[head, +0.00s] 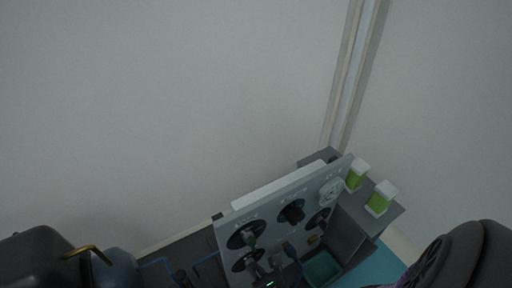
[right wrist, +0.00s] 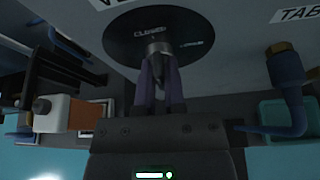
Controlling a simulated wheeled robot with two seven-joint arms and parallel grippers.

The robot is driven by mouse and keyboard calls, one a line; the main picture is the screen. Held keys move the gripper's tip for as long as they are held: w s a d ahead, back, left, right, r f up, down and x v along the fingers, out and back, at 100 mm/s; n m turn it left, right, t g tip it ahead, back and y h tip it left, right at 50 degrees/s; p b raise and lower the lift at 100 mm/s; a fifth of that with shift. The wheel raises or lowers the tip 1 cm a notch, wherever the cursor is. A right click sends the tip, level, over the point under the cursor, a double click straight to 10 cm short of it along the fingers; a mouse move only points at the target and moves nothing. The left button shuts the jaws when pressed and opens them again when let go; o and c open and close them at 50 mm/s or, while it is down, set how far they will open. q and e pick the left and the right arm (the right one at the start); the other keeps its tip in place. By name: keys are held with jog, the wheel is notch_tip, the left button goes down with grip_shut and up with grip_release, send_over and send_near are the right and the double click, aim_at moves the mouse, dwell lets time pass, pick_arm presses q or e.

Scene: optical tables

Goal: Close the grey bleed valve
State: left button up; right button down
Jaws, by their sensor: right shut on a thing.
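A grey valve handle (right wrist: 158,45) stands on a round black dial (right wrist: 190,20) in the right wrist view. The dial bears the word CLOSED near its top and a small greenish mark to the right. My right gripper (right wrist: 160,85) is shut on this handle, its two fingers on either side of it. In the head view, my right gripper (head: 272,268) is at the lower left dial (head: 246,261) of the grey panel (head: 262,205), and the handle is mostly hidden. My left gripper is not in view.
The panel carries other valves, including a black knob (head: 292,212) and a white wheel (head: 330,191). A plain wall (head: 160,110) rises behind.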

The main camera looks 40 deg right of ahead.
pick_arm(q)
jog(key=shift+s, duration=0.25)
pick_arm(e)
jog(key=shift+n, duration=0.4)
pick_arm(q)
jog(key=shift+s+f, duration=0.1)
pick_arm(e)
jog(key=shift+h, duration=0.3)
jog(key=c, duration=0.7)
grip_release()
jog(key=shift+r, duration=0.1)
